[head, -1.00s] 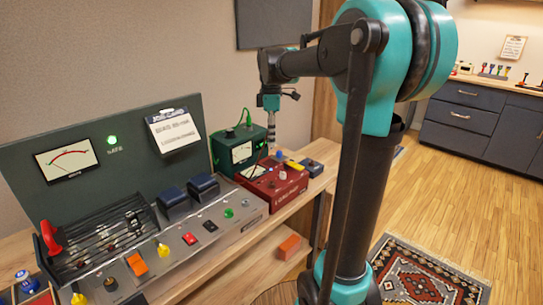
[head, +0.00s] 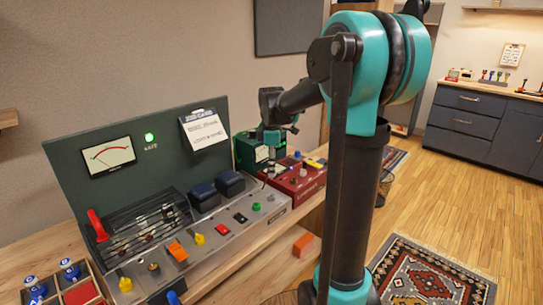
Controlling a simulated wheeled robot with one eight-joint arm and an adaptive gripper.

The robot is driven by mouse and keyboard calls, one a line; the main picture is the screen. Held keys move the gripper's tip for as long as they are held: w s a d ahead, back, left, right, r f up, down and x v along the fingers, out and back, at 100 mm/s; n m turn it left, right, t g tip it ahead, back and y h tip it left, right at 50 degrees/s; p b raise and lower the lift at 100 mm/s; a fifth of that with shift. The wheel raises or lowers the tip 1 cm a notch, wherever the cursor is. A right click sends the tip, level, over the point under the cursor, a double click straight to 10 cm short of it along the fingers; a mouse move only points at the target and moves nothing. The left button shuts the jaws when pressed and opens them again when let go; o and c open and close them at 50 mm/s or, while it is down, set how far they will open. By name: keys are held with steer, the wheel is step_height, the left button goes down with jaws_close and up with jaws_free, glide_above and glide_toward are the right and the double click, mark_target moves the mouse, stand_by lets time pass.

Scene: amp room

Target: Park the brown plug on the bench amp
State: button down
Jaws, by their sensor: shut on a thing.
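My gripper (head: 271,166) is small in the head view, pointing down beside the small green metered box and over the back left part of the red box (head: 305,186). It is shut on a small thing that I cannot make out. A thin dark line curves down beside the fingers. I cannot clearly pick out the brown plug. A large dark-green console (head: 65,185) with a lit meter stands at the left. The small green box (head: 246,153) stands behind my gripper. I cannot tell which of these is the bench amp.
Coloured knobs and switches line the console's front, with two dark-blue blocks (head: 217,190) behind them. A sectioned tray (head: 57,298) with blue-topped pieces stands at the front left. An orange block (head: 303,244) lies on the lower shelf. The wooden floor at right is open around a patterned rug (head: 425,275).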

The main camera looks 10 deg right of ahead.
steer(key=shift+s+a+f, duration=0.15)
steer(key=shift+f, duration=2.55)
steer(key=shift+f, duration=1.7)
steer(key=c, duration=1.3)
jaws_free()
steer(key=shift+c, duration=0.2)
steer(key=shift+r, duration=0.1)
step_height(320, 180, up, 12)
steer(key=shift+f, duration=0.1)
